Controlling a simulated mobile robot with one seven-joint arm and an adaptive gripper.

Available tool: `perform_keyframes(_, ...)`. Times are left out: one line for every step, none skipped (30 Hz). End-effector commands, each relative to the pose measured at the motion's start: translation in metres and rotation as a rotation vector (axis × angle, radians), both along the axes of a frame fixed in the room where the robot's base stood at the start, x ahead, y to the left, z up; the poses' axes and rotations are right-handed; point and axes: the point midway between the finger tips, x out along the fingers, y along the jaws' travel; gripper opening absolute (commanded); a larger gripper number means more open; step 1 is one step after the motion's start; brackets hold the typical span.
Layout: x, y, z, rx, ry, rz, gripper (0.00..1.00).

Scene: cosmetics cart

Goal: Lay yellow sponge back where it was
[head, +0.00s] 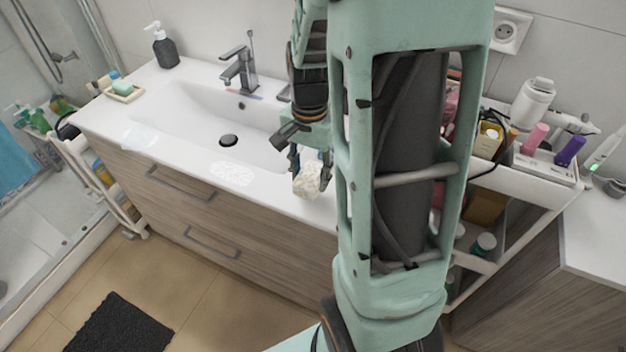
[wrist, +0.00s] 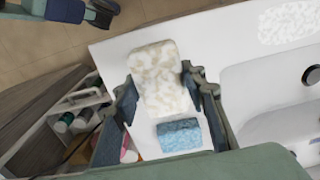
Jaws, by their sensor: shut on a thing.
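The yellow sponge looks pale cream with a mottled surface; it shows in the wrist view (wrist: 160,85) and in the head view (head: 307,184). My gripper (wrist: 161,82) is shut on it, one finger at each side. In the head view my gripper (head: 309,172) is at the front edge of the washbasin counter, beside my arm. A blue sponge (wrist: 179,135) shows just below the held sponge in the wrist view, over the white surface. I cannot tell whether the two touch. My arm hides part of the counter in the head view.
The white counter (head: 200,190) has mottled whitish patches (head: 232,174) in front of the basin (head: 200,110). A soap dish (head: 123,93) and a pump bottle (head: 163,46) stand at the left. A cart (head: 545,165) with several cosmetics stands at the right.

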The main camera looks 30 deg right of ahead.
Motion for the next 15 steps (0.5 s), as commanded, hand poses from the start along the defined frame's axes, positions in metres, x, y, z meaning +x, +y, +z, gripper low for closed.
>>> perform_keyframes(-0.001,-0.004,-0.004,0.001,0.001,-0.003,0.2)
perform_keyframes(-0.001,-0.005,-0.006,0.001,0.001,-0.002,0.2)
perform_keyframes(-0.002,-0.006,-0.008,0.0,0.0,-0.001,0.2)
perform_keyframes(-0.002,-0.008,-0.009,0.0,0.0,-0.001,0.2)
perform_keyframes(-0.002,-0.009,-0.011,0.0,0.0,-0.002,0.2)
perform_keyframes(-0.004,-0.012,-0.015,0.0,0.0,-0.003,0.2)
perform_keyframes(-0.005,-0.014,-0.018,0.0,0.001,-0.003,0.2)
perform_keyframes(-0.006,-0.017,-0.023,0.0,0.003,-0.002,0.2)
perform_keyframes(-0.006,-0.015,-0.03,0.001,0.004,0.0,0.2)
perform_keyframes(-0.006,-0.015,-0.035,0.001,0.003,0.0,0.2)
perform_keyframes(-0.005,-0.015,-0.039,0.0,0.003,0.0,0.2)
perform_keyframes(-0.005,-0.015,-0.043,0.0,0.003,0.0,0.2)
perform_keyframes(-0.005,-0.015,-0.046,-0.001,0.001,0.0,0.2)
perform_keyframes(-0.005,-0.015,-0.047,0.0,0.0,-0.001,0.2)
perform_keyframes(-0.005,-0.015,-0.049,0.0,0.0,0.0,0.2)
